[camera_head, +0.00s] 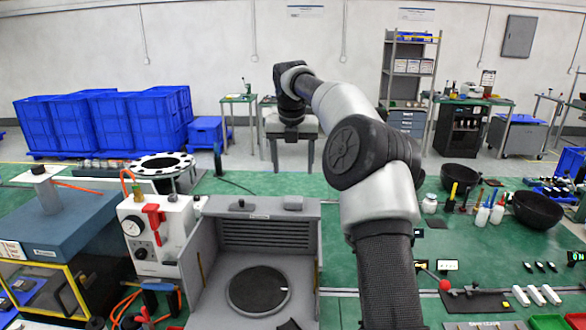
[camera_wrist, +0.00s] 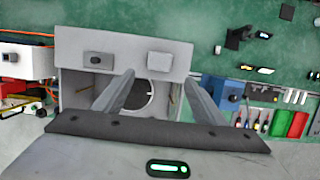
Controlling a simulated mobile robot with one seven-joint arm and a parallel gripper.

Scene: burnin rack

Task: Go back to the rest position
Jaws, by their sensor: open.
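My gripper (camera_head: 292,168) is at the far end of my raised arm in the head view, pointing down. Its two fingers are spread apart. In the wrist view the gripper (camera_wrist: 159,76) is open, with nothing between its fingers. Below it in that view is the grey open-topped box (camera_wrist: 70,85) with a round plate inside, partly hidden by the fingers. The same grey box (camera_head: 205,240) stands at the front middle of the head view, with a dark disc (camera_head: 258,290) on its floor. My gripper appears well clear above the bench.
Left of the box stand a white gauge unit (camera_head: 150,240) with a red handle and a blue-grey block (camera_head: 50,225). Black bowls (camera_head: 460,178), bottles (camera_head: 497,213) and small parts lie right. Blue crates (camera_head: 100,120) stand behind. Green surface is free beyond the box.

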